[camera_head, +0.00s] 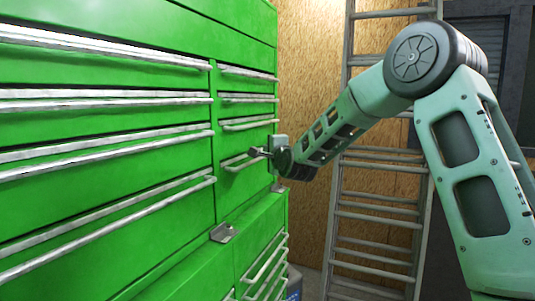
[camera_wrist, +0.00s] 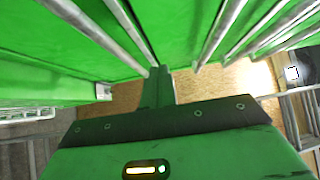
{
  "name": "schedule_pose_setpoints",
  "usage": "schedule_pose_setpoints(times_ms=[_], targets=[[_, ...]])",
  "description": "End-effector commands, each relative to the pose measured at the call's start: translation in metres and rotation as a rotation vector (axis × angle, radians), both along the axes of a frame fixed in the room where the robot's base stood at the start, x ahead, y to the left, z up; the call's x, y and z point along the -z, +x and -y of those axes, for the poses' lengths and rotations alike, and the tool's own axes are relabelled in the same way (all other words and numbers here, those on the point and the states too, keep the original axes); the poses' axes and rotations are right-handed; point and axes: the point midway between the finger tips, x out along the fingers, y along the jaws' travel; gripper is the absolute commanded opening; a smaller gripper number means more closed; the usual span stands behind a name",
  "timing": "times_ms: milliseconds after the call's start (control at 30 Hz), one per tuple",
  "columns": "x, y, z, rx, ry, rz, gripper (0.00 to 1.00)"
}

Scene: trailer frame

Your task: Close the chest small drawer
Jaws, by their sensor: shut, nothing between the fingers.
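The green chest (camera_head: 105,135) fills the left of the head view, with a narrow column of small drawers on its right side. The lowest small drawer in that column (camera_head: 232,185) has a silver bar handle (camera_head: 240,162). My gripper (camera_head: 256,152) is shut and empty at the right end of this handle; I cannot tell whether it touches. How far this drawer stands out is unclear. In the wrist view, my shut gripper (camera_wrist: 158,80) points at the green chest front, between silver handle bars (camera_wrist: 220,35).
A lower green cabinet (camera_head: 262,220) stands under the chest, with a metal bracket (camera_head: 224,232) on top. A metal ladder (camera_head: 375,215) leans against the wooden wall (camera_head: 310,60) behind my arm. Open space lies between chest and ladder.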

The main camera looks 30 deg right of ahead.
Motion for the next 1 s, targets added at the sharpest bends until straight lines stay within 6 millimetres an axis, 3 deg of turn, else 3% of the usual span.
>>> schedule_pose_setpoints(times_ms=[600,1000], targets=[[0.004,-0.079,-0.010,-0.001,0.000,-0.002,0.00],[0.004,-0.091,-0.015,-0.008,-0.007,-0.013,0.00]])
